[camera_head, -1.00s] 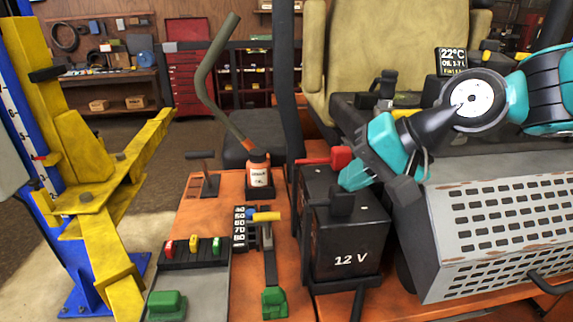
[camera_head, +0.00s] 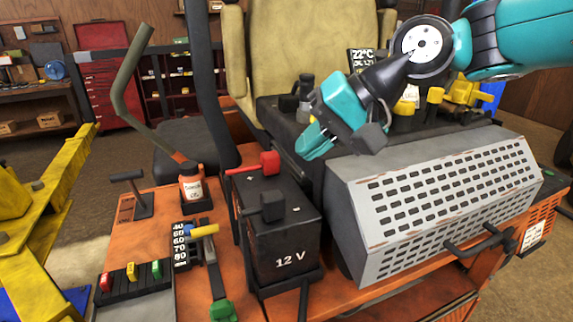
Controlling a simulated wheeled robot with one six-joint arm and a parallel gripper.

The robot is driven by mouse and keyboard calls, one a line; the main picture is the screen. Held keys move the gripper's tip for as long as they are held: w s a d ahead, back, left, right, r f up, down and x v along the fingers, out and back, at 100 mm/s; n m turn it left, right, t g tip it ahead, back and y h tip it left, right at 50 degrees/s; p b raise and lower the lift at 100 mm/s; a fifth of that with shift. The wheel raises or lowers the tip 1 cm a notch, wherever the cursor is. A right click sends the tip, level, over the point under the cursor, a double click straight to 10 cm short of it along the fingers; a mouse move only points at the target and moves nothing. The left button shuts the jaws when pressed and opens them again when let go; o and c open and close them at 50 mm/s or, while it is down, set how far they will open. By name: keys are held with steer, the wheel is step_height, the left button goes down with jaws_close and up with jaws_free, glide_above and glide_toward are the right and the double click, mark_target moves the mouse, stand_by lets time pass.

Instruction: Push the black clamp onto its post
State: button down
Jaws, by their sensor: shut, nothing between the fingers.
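The black clamp (camera_head: 272,206) is at the front of the top of the black 12 V battery (camera_head: 284,243). A dark cable runs from it toward the left. I cannot tell whether it sits fully down on its post, since the post is hidden. The red clamp (camera_head: 268,163) is at the back of the battery top, with a red cable to its left. My teal gripper (camera_head: 308,146) is shut and empty. In the picture it is above and to the right of the black clamp, apart from it.
A grey perforated cover (camera_head: 440,200) stands right of the battery. The tan seat (camera_head: 300,60) is behind. A yellow lift arm (camera_head: 45,190) is at far left.

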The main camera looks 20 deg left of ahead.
steer(key=v, duration=0.5)
steer(key=shift+w+d+f, duration=0.15)
steer(key=shift+d+f, duration=0.1)
steer(key=shift+b, duration=0.3)
